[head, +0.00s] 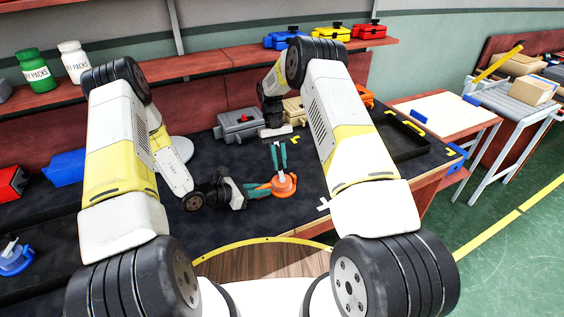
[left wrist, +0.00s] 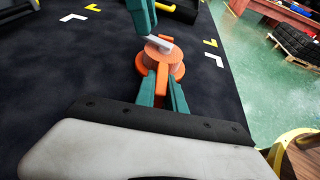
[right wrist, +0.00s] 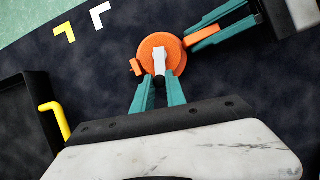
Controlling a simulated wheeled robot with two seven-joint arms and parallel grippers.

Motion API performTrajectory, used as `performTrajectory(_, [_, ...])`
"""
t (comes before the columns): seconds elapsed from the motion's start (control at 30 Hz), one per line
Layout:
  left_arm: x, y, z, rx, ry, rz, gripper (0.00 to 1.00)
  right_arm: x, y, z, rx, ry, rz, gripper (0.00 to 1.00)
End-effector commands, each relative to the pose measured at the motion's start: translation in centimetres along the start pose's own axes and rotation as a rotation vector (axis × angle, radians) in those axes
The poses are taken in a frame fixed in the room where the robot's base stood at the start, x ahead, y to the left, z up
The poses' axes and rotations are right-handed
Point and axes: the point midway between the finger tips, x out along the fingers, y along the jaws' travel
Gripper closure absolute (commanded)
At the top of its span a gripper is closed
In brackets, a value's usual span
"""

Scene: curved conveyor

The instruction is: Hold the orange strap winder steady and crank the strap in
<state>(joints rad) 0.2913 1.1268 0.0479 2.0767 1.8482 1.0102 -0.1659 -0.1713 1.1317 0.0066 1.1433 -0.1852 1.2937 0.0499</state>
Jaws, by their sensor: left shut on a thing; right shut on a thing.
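The orange strap winder (head: 286,187) stands on the dark mat near the bench's front edge; it also shows in the left wrist view (left wrist: 176,69) and right wrist view (right wrist: 150,42). My left gripper (head: 264,190) reaches it from the left. Its teal fingers are shut on the winder's orange handle (right wrist: 203,36). My right gripper (head: 279,158) points down from above, its teal fingers (right wrist: 158,84) shut at the pale crank (left wrist: 160,44) on top of the winder. The fingertips hide part of the crank. No strap can be told clearly.
A grey case (head: 238,125) and a beige case (head: 294,110) stand behind. A black tray (head: 408,143) lies at the right; a yellow hooked piece (right wrist: 56,117) shows by it in the right wrist view. A blue winder (head: 16,260) sits far left. White and yellow corner marks lie on the mat.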

Motion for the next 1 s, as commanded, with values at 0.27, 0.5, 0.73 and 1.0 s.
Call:
performTrajectory(0.27, [0.05,-0.05,0.02,0.000,0.000,-0.001,1.00,-0.04,-0.58,-0.01,-0.082,0.000,0.031,1.00])
performTrajectory(0.5, [0.05,-0.04,0.02,0.000,0.000,-0.001,1.00,-0.05,-0.67,-0.01,-0.099,-0.001,0.038,1.00])
performTrajectory(0.73, [0.05,-0.03,0.02,0.000,0.000,-0.001,1.00,-0.05,-0.68,-0.01,-0.098,-0.001,0.037,1.00])
performTrajectory(1.0, [0.04,-0.02,0.02,0.000,0.000,-0.001,1.00,-0.04,-0.62,-0.01,-0.097,-0.001,0.038,0.61])
